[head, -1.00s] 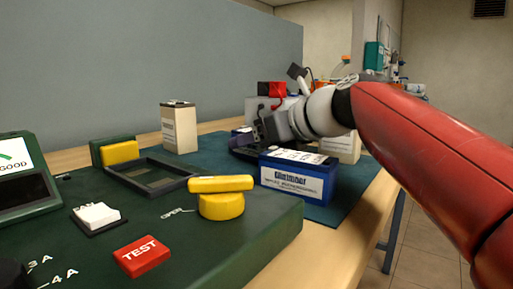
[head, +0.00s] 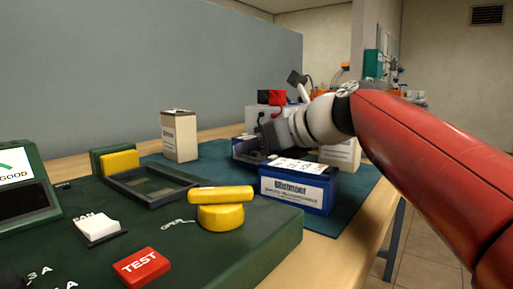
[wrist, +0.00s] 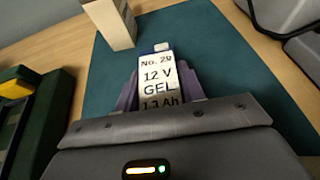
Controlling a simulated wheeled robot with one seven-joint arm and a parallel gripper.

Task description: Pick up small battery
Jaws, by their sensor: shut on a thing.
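The small battery (wrist: 158,80) shows a white label reading "No. 29, 12 V, GEL, 1.3 Ah" in the wrist view, with a pale terminal at its far end. My gripper (wrist: 160,88) is shut on it, one purple-grey finger along each side. In the head view my gripper (head: 246,150) is behind the larger blue battery (head: 297,190), over the teal mat (head: 350,198). The small battery is mostly hidden there by the gripper and the blue battery. I cannot tell whether it touches the mat.
A beige battery (head: 180,137) stands upright to the left, another (head: 341,153) behind my wrist. A green tester with a yellow handle (head: 220,205), red TEST button (head: 141,266) and empty framed recess (head: 150,184) fills the front left. A grey partition (head: 130,70) stands behind.

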